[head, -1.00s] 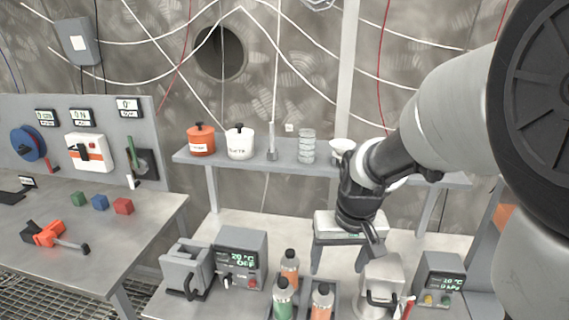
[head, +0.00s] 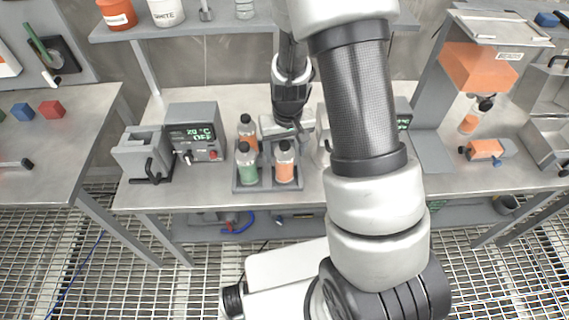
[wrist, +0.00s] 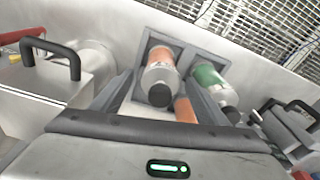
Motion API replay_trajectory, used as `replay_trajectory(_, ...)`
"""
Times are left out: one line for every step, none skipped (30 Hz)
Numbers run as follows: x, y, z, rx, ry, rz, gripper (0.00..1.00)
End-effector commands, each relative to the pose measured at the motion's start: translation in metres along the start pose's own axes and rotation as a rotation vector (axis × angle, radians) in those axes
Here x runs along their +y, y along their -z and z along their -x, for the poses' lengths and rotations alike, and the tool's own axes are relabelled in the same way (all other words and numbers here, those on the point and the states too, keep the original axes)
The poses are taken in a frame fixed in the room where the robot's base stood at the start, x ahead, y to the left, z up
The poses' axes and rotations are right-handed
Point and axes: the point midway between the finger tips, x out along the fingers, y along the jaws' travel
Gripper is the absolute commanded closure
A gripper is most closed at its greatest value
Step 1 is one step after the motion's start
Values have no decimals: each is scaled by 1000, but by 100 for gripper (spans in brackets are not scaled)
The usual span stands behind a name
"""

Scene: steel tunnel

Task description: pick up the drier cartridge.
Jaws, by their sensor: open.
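No label marks the drier cartridge, so I cannot tell which thing it is. A grey rack (head: 262,187) on the bench holds capped bottles: a green one (head: 247,166), a front orange one (head: 285,165) and a rear orange one (head: 247,130). An orange block-like piece with dark ends (head: 487,150) lies on the bench at the right. My gripper (head: 293,126) is above the bench just behind the rack, partly hidden by its own wrist. In the wrist view my gripper (wrist: 160,100) is open, its fingers either side of an orange bottle's dark cap (wrist: 161,95); contact is unclear.
A grey controller box (head: 194,132) stands left of the rack beside a handled block (head: 145,155). In the wrist view another handled box (wrist: 45,85) is close at the left. An orange hopper (head: 478,68) stands at the right.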

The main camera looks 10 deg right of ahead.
Motion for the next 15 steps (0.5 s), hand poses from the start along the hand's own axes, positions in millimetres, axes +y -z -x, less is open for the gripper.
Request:
replay_trajectory(0,0,-3,0,0,0,32)
replay_trajectory(0,0,-4,0,0,-1,32)
replay_trajectory(0,0,-6,-1,0,-1,32)
replay_trajectory(0,0,-9,-2,0,-1,32)
replay_trajectory(0,0,-12,-2,0,-2,32)
replay_trajectory(0,0,-18,-3,0,-3,32)
replay_trajectory(0,0,-23,-3,0,-3,32)
replay_trajectory(0,0,-28,-4,0,-2,32)
replay_trajectory(0,1,-34,-3,0,-1,32)
replay_trajectory(-1,0,-39,-3,0,-1,32)
replay_trajectory(-1,1,-43,-3,0,-1,32)
replay_trajectory(-1,1,-48,-2,0,-2,32)
replay_trajectory(-1,1,-50,-1,0,-2,32)
replay_trajectory(-1,2,-52,0,0,-2,32)
replay_trajectory(-1,2,-54,1,0,-2,32)
